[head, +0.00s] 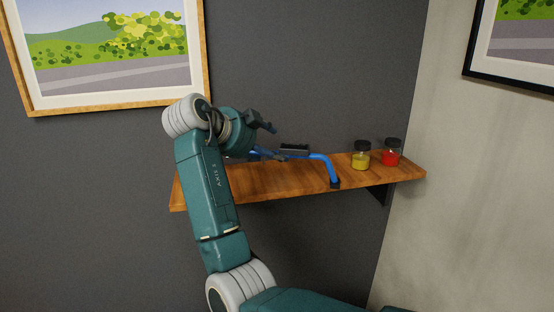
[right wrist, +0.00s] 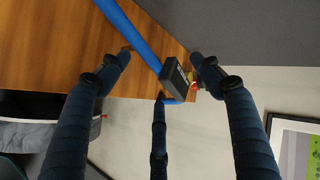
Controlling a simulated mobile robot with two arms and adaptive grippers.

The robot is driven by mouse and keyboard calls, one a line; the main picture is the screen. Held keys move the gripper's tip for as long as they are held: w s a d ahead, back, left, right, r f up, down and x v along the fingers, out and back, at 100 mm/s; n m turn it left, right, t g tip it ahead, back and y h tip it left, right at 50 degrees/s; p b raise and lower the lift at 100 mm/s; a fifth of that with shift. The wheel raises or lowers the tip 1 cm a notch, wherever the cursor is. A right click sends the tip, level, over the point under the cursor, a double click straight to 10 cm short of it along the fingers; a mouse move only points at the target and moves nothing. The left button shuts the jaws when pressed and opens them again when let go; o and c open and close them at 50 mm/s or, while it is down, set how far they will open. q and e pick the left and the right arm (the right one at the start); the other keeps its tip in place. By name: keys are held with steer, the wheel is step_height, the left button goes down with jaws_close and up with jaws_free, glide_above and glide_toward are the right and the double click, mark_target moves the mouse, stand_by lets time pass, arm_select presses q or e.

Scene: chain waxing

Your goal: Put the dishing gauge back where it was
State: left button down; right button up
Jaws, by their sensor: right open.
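The dishing gauge (head: 321,159) is a bent blue bar with a dark foot at its right end, lying along the wooden shelf. A dark block (head: 294,148) shows at its middle; I cannot tell if it is part of the gauge. My right gripper (head: 274,142) is open at the gauge's left part and hides some of it. In the right wrist view, the blue bar (right wrist: 137,35) runs between the spread fingers of my right gripper (right wrist: 160,72), with no finger clearly closed on it. My left gripper is not in view.
The wooden shelf (head: 275,184) is fixed to the dark wall. A jar with yellow contents (head: 361,158) and a jar with red contents (head: 391,155) stand at its right end. Framed pictures hang above left (head: 110,50) and on the right wall. The shelf's front strip is bare.

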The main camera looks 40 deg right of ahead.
steer(key=b+v, duration=0.2)
steer(key=v, duration=0.4)
steer(key=shift+a, duration=0.2)
